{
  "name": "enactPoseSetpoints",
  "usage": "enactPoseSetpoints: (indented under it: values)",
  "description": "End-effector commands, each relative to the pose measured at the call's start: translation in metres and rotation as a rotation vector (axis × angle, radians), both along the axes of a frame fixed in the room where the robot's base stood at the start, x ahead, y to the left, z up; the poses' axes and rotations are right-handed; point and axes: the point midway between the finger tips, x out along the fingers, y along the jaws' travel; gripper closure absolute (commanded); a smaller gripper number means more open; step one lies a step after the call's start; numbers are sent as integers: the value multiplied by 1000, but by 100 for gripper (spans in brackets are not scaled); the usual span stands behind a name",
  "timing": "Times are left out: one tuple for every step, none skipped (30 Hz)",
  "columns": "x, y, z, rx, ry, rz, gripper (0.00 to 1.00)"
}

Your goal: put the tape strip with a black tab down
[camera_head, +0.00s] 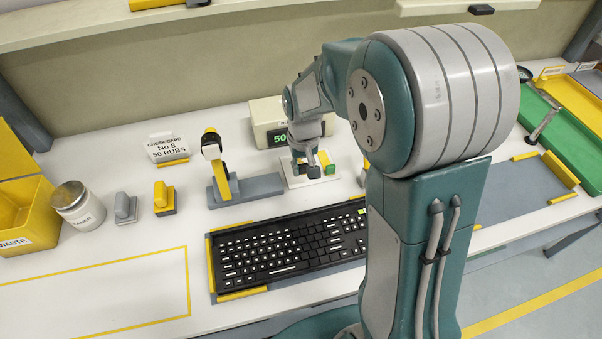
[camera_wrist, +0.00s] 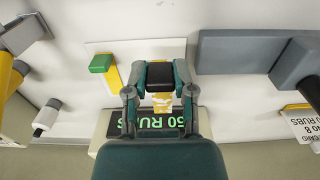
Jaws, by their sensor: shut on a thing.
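In the wrist view, my gripper (camera_wrist: 160,73) is shut on the black tab (camera_wrist: 160,85) of a tape strip. The strip's yellowish part (camera_wrist: 161,103) shows beyond the tab, partly hidden by the fingers. The strip is at a white plate (camera_wrist: 130,49); I cannot tell whether it touches it. A second strip with a green tab (camera_wrist: 102,63) lies on the plate, left of my gripper in this view. In the head view, my gripper (camera_head: 313,163) points down over the same white plate (camera_head: 294,180), just in front of the counter box.
The counter box (camera_head: 265,112) with a green display stands behind the plate. A tape dispenser on a grey base (camera_head: 262,186) is to its left. The black keyboard (camera_head: 285,248) lies in front. A jar (camera_head: 78,205) and a yellow waste bin (camera_head: 28,205) stand far left.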

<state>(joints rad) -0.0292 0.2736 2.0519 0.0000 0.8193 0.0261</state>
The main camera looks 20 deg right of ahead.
Motion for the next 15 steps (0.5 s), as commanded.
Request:
enactPoseSetpoints:
  values:
    - [6,0,-8,0,2,0,100]
    - [9,0,-12,0,2,0,100]
    - [12,0,-15,0,2,0,100]
    - [14,-1,-17,0,1,0,100]
    - [16,-1,-19,0,0,0,100]
    - [17,-1,-20,0,-1,0,100]
    - [18,-1,-22,0,-1,0,100]
    - [19,-1,-23,0,-1,0,100]
    - [21,-1,-26,0,-1,0,100]
    - [23,-1,-28,0,0,0,100]
    - [23,-1,-33,0,3,0,100]
    - [22,-1,-39,0,4,0,100]
    - [22,-1,-44,0,3,0,100]
    - [22,-1,-49,0,4,0,100]
    - [23,-1,-54,0,2,0,100]
